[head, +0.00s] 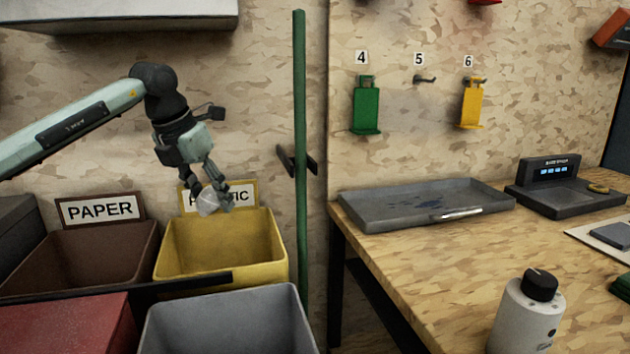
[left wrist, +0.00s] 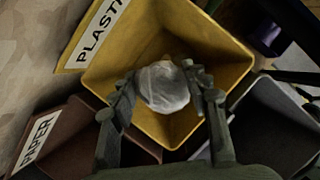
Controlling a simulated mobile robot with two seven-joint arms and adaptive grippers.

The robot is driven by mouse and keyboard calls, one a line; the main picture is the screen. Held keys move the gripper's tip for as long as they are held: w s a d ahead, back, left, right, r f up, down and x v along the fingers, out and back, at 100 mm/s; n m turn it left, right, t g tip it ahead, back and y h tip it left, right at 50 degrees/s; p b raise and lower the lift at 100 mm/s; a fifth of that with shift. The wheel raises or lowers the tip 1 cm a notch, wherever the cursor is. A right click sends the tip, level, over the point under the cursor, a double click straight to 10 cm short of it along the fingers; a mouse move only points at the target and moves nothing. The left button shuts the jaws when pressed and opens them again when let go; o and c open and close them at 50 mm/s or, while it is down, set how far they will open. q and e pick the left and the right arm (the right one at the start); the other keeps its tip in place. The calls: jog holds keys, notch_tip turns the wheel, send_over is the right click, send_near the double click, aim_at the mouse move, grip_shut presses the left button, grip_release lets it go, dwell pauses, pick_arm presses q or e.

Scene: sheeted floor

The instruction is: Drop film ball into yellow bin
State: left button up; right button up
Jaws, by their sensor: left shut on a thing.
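The film ball (head: 209,202) is a crumpled, translucent whitish lump. My left gripper (head: 217,205) is shut on it and holds it above the back part of the yellow bin (head: 225,249). In the left wrist view the film ball (left wrist: 162,88) sits between the two fingers of the gripper (left wrist: 162,95), with the yellow bin (left wrist: 228,55) open beneath it. The bin's label, partly hidden by the gripper in the head view, begins "PLASTI" in the left wrist view (left wrist: 98,35). My right gripper is not in view.
A brown bin labelled PAPER (head: 90,258) stands left of the yellow bin. A grey bin (head: 228,325) and a red bin (head: 70,327) stand in front. A green pole (head: 300,120) rises at the right, beside a wooden workbench (head: 410,255) with a grey tray (head: 425,203).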

pick_arm(q)
jog(key=shift+f, duration=0.1)
jog(key=o, duration=1.2)
jog(key=v, duration=1.2)
jog(key=shift+s, duration=0.1)
